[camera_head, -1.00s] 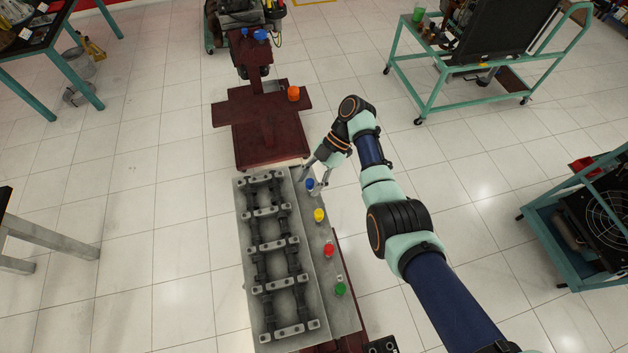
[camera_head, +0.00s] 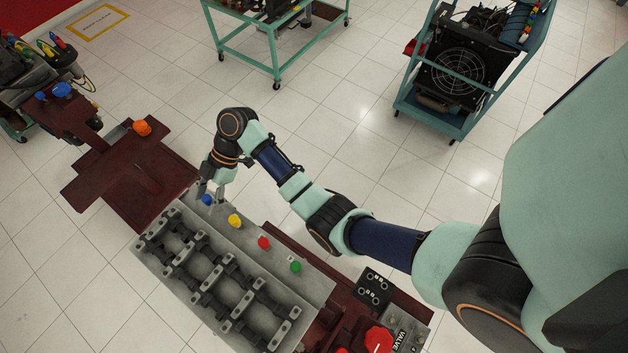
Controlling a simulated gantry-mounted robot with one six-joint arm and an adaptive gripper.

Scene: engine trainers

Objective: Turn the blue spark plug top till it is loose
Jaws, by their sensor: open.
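The blue spark plug top (camera_head: 207,199) stands at the far end of a row of colored tops along the grey engine head (camera_head: 262,262). My gripper (camera_head: 210,194) points down at it, open, with one finger on each side of the blue top. I cannot tell whether the fingers touch it. The lower part of the blue top is small and partly hidden by the fingers.
Yellow (camera_head: 234,220), red (camera_head: 264,243) and green (camera_head: 295,266) tops follow in the same row. A dark red stand (camera_head: 135,180) with an orange knob (camera_head: 141,128) adjoins the far end. A valve panel (camera_head: 400,335) lies at the near end.

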